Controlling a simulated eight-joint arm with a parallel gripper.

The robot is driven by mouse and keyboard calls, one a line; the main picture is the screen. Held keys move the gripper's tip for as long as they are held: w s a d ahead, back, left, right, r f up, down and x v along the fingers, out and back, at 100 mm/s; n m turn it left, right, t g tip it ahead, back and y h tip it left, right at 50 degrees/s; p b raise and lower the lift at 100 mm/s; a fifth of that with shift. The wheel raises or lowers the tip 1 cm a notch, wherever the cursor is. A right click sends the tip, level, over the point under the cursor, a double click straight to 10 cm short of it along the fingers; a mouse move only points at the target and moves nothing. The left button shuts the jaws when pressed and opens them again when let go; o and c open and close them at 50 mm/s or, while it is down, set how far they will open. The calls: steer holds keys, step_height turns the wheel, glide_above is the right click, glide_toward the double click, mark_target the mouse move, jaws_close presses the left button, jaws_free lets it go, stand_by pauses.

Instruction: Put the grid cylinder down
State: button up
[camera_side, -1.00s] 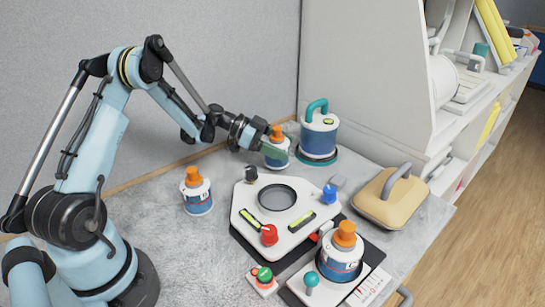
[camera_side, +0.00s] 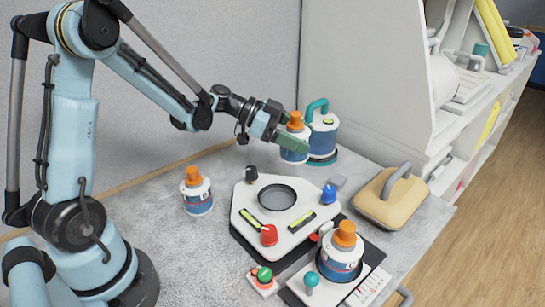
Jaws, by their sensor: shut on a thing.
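The grid cylinder appears to be the blue and white cylinder with an orange knob (camera_side: 294,156) at the back of the table. My gripper (camera_side: 291,142), with green fingers, is shut on it and covers part of its side. The cylinder is upright, in front of and left of a larger blue and white cylinder with a teal handle (camera_side: 323,138). It seems raised off the table, but the gap under it is hard to judge.
A similar orange-knobbed cylinder (camera_side: 197,192) stands left. Another (camera_side: 342,257) sits on a front-right base. A white panel (camera_side: 257,208) with knobs and a round dish (camera_side: 277,197) lies mid-table. A tan handled block (camera_side: 389,199) is right. Grey table (camera_side: 160,225) is clear at left.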

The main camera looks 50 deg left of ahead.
steer(key=shift+s+d+r, duration=0.25)
steer(key=shift+d+r, duration=0.15)
steer(key=shift+d, duration=0.2)
steer(key=s+d+r+m+g+h, duration=0.1)
steer(key=s+d+r+m+g, duration=0.1)
steer(key=s+d, duration=0.5)
steer(key=s+d+r+m+g+h, duration=0.1)
steer(key=s+d+r, duration=0.2)
steer(key=s+d, duration=0.45)
glide_above(281, 203)
step_height(281, 203, down, 7)
steer(key=shift+f, duration=2.1)
steer(key=shift+f, duration=0.25)
steer(key=o, duration=1.2)
steer(key=shift+o, duration=0.2)
